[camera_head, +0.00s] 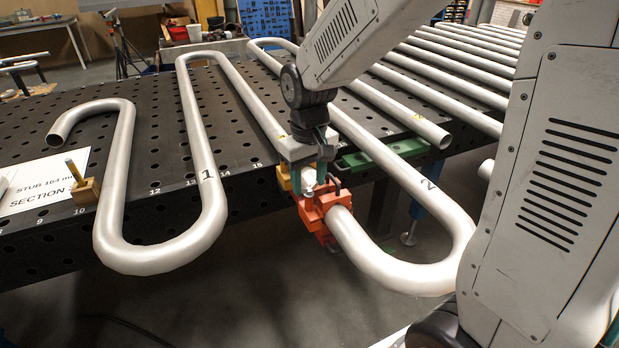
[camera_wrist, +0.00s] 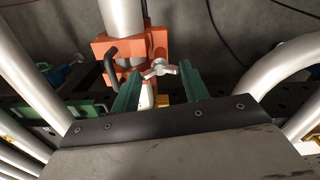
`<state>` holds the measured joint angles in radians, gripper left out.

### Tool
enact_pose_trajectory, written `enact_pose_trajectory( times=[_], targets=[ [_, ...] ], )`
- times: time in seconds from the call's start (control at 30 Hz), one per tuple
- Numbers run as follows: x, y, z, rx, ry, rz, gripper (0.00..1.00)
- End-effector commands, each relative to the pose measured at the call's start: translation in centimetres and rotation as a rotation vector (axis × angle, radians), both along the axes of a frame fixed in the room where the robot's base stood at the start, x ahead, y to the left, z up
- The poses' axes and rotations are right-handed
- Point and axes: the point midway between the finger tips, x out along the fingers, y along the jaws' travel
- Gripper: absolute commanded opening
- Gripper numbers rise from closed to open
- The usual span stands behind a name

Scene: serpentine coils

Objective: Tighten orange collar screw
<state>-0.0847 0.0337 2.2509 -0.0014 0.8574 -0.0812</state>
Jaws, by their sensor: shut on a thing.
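The orange collar (camera_head: 327,206) is clamped around the silver pipe by the table's front edge. It also shows at the top of the wrist view (camera_wrist: 157,40). Its silver screw (camera_head: 309,188) has a winged head, seen in the wrist view (camera_wrist: 160,68) in front of the collar. My gripper (camera_head: 310,177) points down over the collar, with its green fingers on either side of the screw head. In the wrist view my gripper (camera_wrist: 160,84) is shut on the screw; the exact contact is partly hidden. A black bent handle (camera_wrist: 110,65) stands at the collar's side.
Silver serpentine pipe (camera_head: 203,150) with marked bends lies across the black perforated table (camera_head: 150,160). A green bar (camera_head: 375,158) lies right of the collar. A small wooden block (camera_head: 86,193) and a white sign (camera_head: 40,190) are at left. Open floor lies below the table edge.

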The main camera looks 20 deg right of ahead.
Motion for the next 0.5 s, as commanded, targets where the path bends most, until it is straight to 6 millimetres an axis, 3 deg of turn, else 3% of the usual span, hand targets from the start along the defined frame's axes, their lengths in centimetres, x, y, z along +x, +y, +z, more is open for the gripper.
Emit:
enact_pose_trajectory(
  times=[0.5],
  targets=[
    [0.12,0.07,0.13,0.002,-0.004,-0.491,0.22]
  ],
)
